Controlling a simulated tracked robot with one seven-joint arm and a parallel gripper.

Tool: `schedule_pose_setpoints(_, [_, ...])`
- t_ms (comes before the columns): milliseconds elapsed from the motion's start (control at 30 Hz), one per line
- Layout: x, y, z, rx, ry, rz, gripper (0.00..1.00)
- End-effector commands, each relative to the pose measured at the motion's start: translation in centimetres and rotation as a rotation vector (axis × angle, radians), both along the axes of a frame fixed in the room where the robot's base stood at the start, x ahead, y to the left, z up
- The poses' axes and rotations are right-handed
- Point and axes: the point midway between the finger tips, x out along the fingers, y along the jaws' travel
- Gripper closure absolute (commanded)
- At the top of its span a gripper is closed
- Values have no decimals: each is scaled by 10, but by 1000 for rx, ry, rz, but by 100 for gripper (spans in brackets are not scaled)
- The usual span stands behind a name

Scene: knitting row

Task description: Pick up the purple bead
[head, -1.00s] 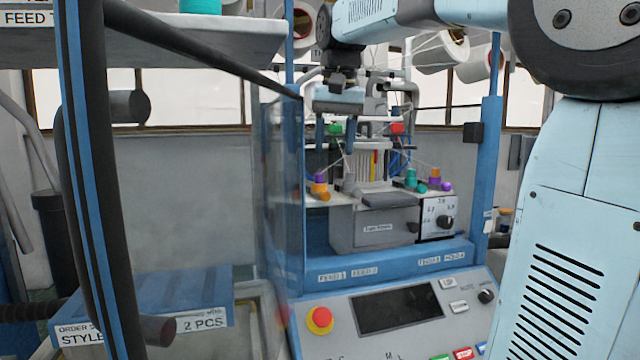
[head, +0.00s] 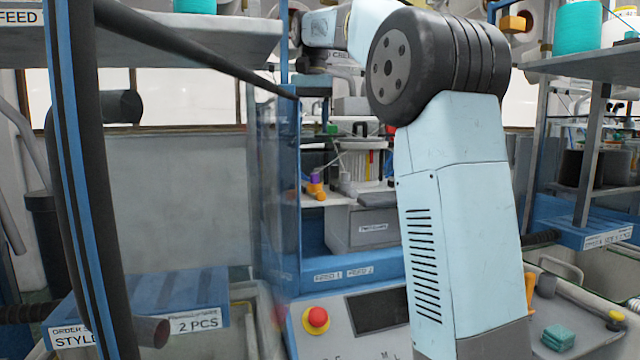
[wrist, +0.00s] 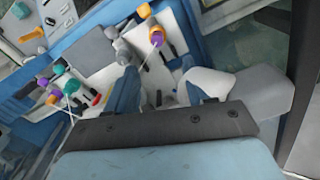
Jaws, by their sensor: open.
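In the wrist view, a purple piece (wrist: 156,38) sits against an orange piece beyond my fingertips, with a thread running from it. A second purple piece (wrist: 53,98) is in the cluster of coloured pieces at the left. In the head view, a purple piece (head: 314,179) sits above an orange one on the machine's white bed. I cannot tell which purple piece is the bead. In the head view my arm hides the right part of the bed.
The knitting machine's grey box (head: 362,229) and control panel with a red button (head: 316,319) are below the bed. A clear blue-framed guard (head: 276,180) stands left of it. Green and orange pieces (wrist: 43,81) crowd the left cluster. Shelves flank both sides.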

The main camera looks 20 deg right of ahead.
Motion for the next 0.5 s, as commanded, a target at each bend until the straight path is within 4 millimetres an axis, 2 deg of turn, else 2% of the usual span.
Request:
schedule_pose_setpoints(300, [-1,-1,-50,1,2,0,47])
schedule_pose_setpoints(500, [-1,-1,-62,0,0,0,47])
